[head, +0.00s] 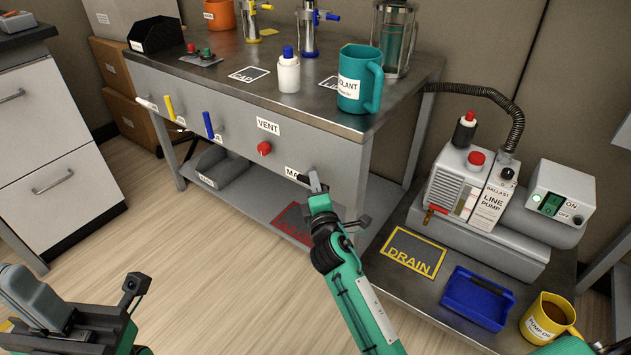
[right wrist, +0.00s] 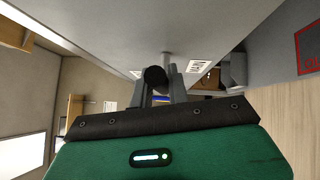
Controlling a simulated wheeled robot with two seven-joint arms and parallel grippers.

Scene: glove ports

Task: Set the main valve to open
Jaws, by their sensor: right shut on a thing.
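The main valve is on the front panel of the steel bench, beside a label (head: 294,173) of which only "MA" shows. My right gripper (head: 316,183) is at this valve and hides most of it in the head view. In the right wrist view, the dark round valve knob (right wrist: 155,77) sits between the two grey fingers, which are shut on it. A grey stem joins it to the panel. I cannot tell which way the valve is set. My left gripper (head: 33,292) is at the lower left, away from the bench; its jaw opening does not show clearly.
A red VENT knob (head: 264,148) and blue (head: 208,125) and yellow handles are on the same panel. A teal coolant mug (head: 358,82) stands near the bench edge above. The line pump (head: 478,190) and blue tray (head: 477,298) are at right. Floor in front is clear.

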